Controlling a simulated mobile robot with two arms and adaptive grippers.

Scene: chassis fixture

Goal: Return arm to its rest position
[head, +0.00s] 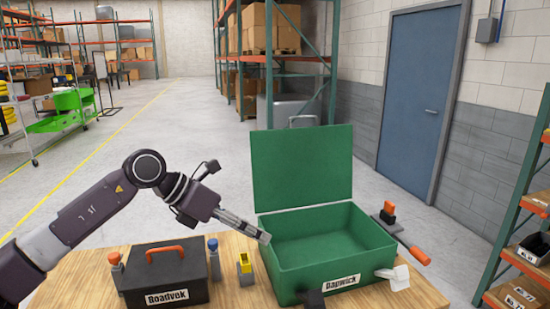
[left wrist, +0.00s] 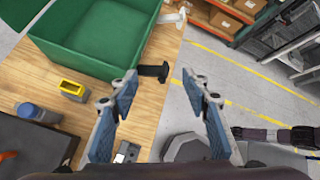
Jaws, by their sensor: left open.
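My left arm reaches in from the left in the head view. Its gripper (head: 262,236) is beside the left wall of the open green box (head: 330,280), near its rim. In the left wrist view the gripper (left wrist: 158,80) is open, its two blue-grey fingers wide apart with nothing held between them. The green box (left wrist: 65,50) is at the upper left there, beyond the fingers. Its lid stands up in the head view and its inside looks empty. My right gripper does not show.
A dark toolbox (head: 165,275) with an orange handle stands on the wooden table (head: 235,297). A yellow-topped block (head: 245,264) and a blue-topped item (head: 213,258) stand between the boxes. An orange-handled tool (head: 405,240) lies right of the green box. Shelves stand behind.

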